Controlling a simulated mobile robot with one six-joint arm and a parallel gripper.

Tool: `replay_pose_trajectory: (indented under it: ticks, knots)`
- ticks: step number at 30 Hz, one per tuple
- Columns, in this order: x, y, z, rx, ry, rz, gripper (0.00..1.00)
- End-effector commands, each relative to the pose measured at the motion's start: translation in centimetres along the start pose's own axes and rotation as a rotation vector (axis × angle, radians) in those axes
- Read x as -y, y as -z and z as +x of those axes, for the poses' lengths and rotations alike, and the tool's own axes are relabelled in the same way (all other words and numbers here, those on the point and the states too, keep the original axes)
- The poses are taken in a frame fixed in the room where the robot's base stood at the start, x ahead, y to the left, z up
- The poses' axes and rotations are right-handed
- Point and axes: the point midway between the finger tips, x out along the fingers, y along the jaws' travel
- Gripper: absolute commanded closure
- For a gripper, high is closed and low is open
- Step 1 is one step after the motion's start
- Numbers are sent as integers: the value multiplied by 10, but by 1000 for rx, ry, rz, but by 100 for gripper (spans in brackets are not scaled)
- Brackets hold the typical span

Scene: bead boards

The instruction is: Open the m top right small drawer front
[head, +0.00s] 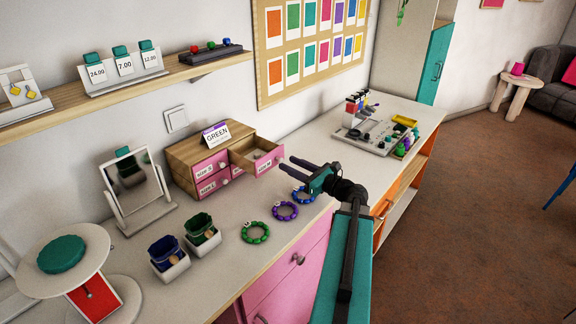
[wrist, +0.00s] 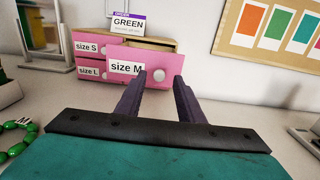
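The small drawer front labelled size M (wrist: 125,67) is pink with a round pale knob (wrist: 159,75). It is the top right front of a small wooden drawer box (head: 185,152). In the head view, the size M drawer (head: 265,163) stands pulled out, with its inside showing. My gripper (head: 286,162) is in front of it, fingers pointing at the front. In the wrist view, my gripper (wrist: 158,88) is open, with the knob showing between the two dark fingertips. I see no contact with the knob.
Size S (wrist: 87,47) and size L (wrist: 89,72) fronts are shut at the left. A GREEN sign (head: 216,134) stands on the box. Bead bracelets (head: 285,211) lie on the counter nearby. A mirror (head: 137,190) and bead cups (head: 203,232) stand to the left.

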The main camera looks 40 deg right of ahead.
Motion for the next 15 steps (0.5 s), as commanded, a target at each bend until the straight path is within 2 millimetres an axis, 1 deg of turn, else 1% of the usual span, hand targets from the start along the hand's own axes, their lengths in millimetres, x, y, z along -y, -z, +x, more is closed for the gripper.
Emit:
replay_pose_trajectory:
  ticks: [1, 6, 15]
  knots:
    - [-1, 2, -8, 0, 1, -1, 65]
    - [-2, 2, -31, -1, 1, 0, 65]
    - [-1, 1, -70, 0, 2, -1, 65]
